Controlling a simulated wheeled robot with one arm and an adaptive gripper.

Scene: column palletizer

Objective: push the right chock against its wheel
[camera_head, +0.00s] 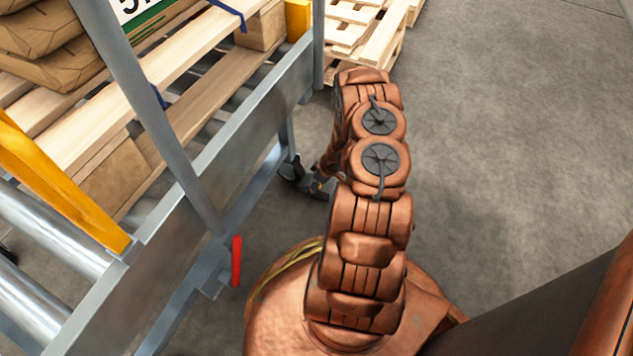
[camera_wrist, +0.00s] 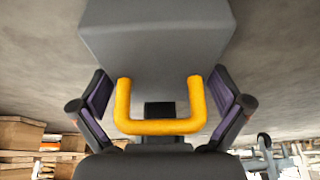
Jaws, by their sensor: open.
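The chock shows in the wrist view as a grey block (camera_wrist: 155,40) with a yellow U-shaped handle (camera_wrist: 160,127). My gripper (camera_wrist: 160,92) is open, one finger on each side of the handle, with gaps visible between handle and fingers. I cannot tell whether anything touches. In the head view, my arm reaches down to the floor beside the conveyor frame, and my gripper (camera_head: 322,184) is small and partly hidden there. A dark caster wheel (camera_head: 290,169) stands under the frame's leg, just left of it. The chock is not clear in the head view, so its distance from the wheel cannot be told.
The grey conveyor frame (camera_head: 240,145) runs along the left, carrying a wooden pallet (camera_head: 190,65) with brown sacks (camera_head: 45,25). A red lever (camera_head: 236,260) sticks out from the frame low down. More pallets (camera_head: 365,30) stand behind. The concrete floor at right is clear.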

